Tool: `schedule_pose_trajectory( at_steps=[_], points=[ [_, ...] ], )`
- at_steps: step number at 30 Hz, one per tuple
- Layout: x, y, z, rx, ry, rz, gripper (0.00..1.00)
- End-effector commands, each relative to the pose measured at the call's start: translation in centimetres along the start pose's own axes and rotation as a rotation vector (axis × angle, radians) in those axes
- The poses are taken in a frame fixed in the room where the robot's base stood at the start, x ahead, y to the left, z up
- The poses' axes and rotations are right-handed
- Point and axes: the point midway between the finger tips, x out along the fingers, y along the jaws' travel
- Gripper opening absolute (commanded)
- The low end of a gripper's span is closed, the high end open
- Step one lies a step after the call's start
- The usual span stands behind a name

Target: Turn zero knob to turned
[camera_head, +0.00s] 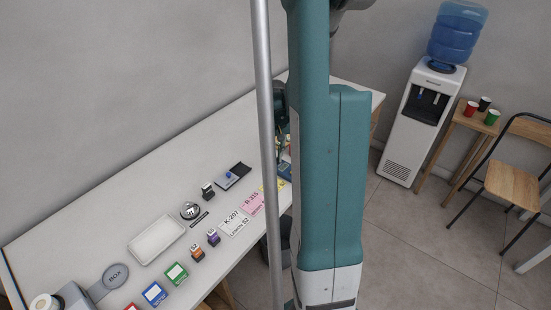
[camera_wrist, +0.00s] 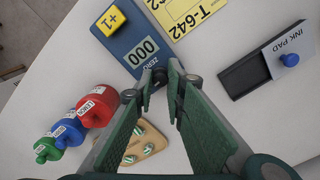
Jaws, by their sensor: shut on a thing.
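The blue counter (camera_wrist: 118,42) lies on the white table in the wrist view, with a "000" display, a yellow "+1" button (camera_wrist: 111,20) and a "ZERO" label by its lower edge. The zero knob is a small dark part at that edge, mostly hidden between my fingertips. My gripper (camera_wrist: 160,78) is shut on the zero knob, its green fingers coming up from the bottom of the view. How far the knob is turned cannot be told. In the head view only a bit of the blue counter (camera_head: 285,171) shows; my arm hides my fingertips.
In the wrist view, an ink pad (camera_wrist: 255,74) lies at right, a yellow card (camera_wrist: 196,14) above, and red (camera_wrist: 99,106), blue and green bottles at left. A tan holder (camera_wrist: 148,140) stands below, partly behind my fingers. In the head view a white tray (camera_head: 157,239) lies farther left.

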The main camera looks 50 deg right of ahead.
Motion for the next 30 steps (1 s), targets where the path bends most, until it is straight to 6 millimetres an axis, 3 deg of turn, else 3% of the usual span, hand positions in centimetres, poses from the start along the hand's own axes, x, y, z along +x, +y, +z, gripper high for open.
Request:
schedule_pose_trajectory(
  at_steps=[20,21,24,30],
  points=[
    [-0.01,-0.09,0.0,0.091,0.0,-0.001,0.01],
    [-0.01,-0.09,0.0,0.09,0.0,-0.001,0.16],
    [-0.01,-0.07,0.0,0.09,0.0,-0.001,0.29],
    [-0.01,-0.04,-0.01,0.09,0.0,-0.001,0.29]
  ],
)
